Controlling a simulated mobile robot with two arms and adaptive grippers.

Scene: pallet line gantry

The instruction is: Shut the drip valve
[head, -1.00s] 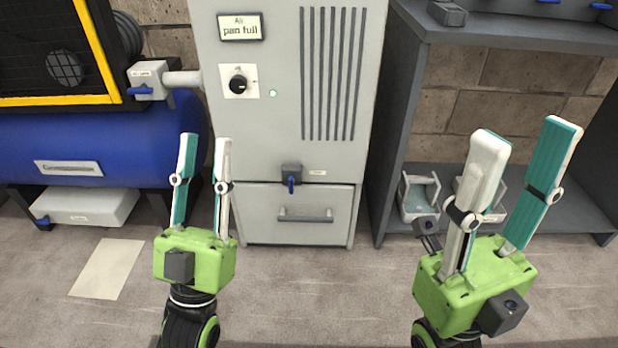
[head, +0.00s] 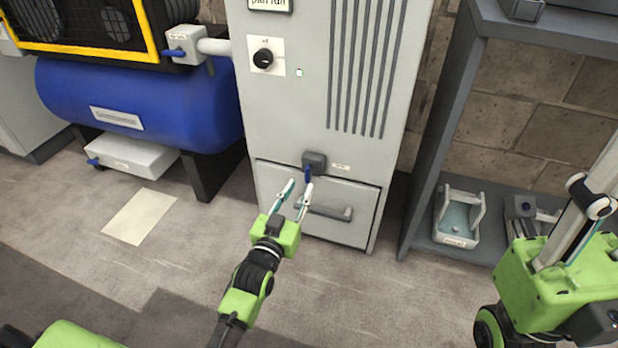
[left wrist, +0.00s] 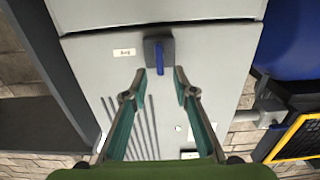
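A small dark valve block (head: 314,160) with a blue lever (head: 307,174) is on the grey cabinet front, just above the drawer. Its label is too small to read in the head view. My left gripper (head: 297,187) is open and empty, its fingertips just in front of the lever. In the left wrist view, the block (left wrist: 158,49) and blue lever (left wrist: 159,68) lie ahead between the two open fingers (left wrist: 160,80), with gaps on both sides.
Other blue-levered valves are on the compressor pipe (head: 187,46) and the low white box (head: 133,155). A shelf unit (head: 437,140) with trays stands at the right. The floor in front is open.

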